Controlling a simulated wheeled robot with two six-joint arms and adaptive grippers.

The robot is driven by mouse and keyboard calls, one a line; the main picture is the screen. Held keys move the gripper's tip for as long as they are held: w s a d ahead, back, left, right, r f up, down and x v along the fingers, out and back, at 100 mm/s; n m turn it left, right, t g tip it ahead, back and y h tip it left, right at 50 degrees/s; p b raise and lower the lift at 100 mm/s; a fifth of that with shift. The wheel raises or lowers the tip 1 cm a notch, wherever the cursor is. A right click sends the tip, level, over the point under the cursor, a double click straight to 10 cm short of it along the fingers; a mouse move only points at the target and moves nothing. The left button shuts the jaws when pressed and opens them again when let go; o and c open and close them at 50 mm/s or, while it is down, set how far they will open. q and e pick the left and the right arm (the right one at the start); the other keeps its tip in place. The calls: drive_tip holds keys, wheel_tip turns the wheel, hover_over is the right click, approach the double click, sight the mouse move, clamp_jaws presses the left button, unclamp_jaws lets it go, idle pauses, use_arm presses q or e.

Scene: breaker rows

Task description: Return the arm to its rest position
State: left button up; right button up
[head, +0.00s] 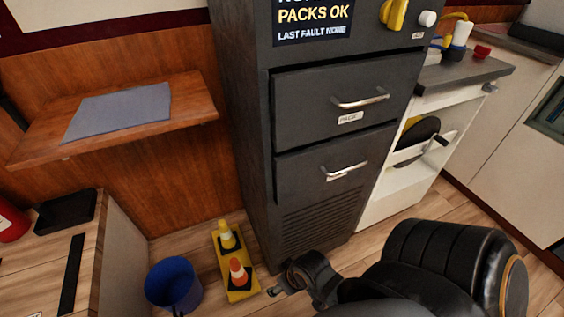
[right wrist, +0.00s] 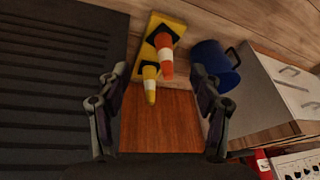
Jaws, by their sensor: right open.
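My right arm (head: 440,270) comes in from the lower right of the head view, in front of the dark cabinet (head: 240,130). My right gripper (head: 290,284) is low, near the cabinet's foot, partly hidden by the arm. In the right wrist view the right gripper (right wrist: 159,78) has its two fingers spread wide, with nothing between them. The cabinet has two closed drawers with metal handles, an upper one (head: 310,98) and a lower one (head: 310,170). My left gripper is not in view.
A yellow stand (head: 240,284) with two small cones is on the floor beside a blue bucket (head: 173,286). A wooden shelf (head: 195,98) juts from the wall at left. A white cabinet (head: 375,205) with a grey top stands right of the dark cabinet.

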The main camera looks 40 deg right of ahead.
use_arm(q)
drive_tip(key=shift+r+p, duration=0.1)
drive_tip(key=shift+p, duration=0.3)
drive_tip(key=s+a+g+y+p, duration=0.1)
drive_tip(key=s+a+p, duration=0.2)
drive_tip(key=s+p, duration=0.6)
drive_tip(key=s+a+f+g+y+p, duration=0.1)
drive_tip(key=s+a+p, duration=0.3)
drive_tip(key=p, duration=1.8)
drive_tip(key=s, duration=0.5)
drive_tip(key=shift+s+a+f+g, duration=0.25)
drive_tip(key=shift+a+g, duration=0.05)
use_arm(e)
drive_tip(key=s+d+g, duration=0.1)
drive_tip(key=s+d, duration=0.1)
drive_tip(key=s, duration=0.4)
drive_tip(key=s+d+f+g+h, duration=0.1)
drive_tip(key=s+d, duration=0.2)
drive_tip(key=s, duration=0.3)
drive_tip(key=s+d+h, duration=0.1)
drive_tip(key=s+d, duration=0.1)
drive_tip(key=s, duration=0.4)
drive_tip(key=shift+s+d+f+g, duration=0.2)
drive_tip(key=shift+s+d+g, duration=0.1)
drive_tip(key=shift+g, duration=0.1)
